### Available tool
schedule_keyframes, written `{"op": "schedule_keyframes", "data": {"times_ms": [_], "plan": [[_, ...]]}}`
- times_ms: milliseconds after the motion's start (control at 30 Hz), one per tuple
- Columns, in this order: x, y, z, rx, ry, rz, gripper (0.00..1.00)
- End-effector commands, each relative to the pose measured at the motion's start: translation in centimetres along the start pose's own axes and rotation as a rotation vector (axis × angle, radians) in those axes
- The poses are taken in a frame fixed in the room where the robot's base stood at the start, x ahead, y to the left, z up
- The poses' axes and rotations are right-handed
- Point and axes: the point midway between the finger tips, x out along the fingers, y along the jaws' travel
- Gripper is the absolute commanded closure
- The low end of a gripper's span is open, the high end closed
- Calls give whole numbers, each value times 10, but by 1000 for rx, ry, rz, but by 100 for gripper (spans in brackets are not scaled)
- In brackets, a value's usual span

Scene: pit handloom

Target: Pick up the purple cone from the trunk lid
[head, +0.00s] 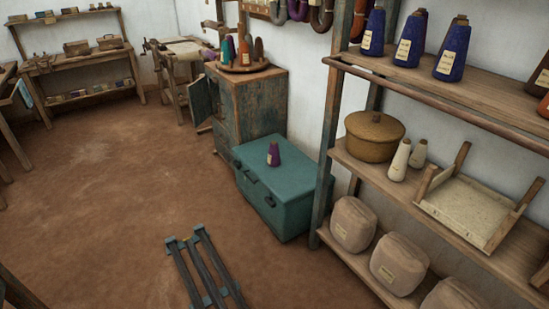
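A purple cone (273,154) stands upright on the lid of a teal trunk (300,172), near the middle of the picture. Nothing else lies on the lid. The trunk is closed, with dark handles on its front side. My gripper does not show in the head view.
A wooden rack (440,88) on the right holds blue cones, a lidded basket (375,135), white cones, a frame tray (470,208) and wrapped bundles (353,222). A worn cabinet (250,105) with cones on top stands behind the trunk. Bluish rails (205,270) lie in front.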

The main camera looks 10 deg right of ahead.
Motion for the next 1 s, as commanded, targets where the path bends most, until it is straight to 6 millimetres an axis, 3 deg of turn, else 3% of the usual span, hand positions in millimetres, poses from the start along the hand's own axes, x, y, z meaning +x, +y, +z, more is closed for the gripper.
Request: {"op": "schedule_keyframes", "data": {"times_ms": [467, 800, 1000], "plan": [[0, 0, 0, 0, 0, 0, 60], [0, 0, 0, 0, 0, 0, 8], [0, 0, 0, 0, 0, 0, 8]]}}
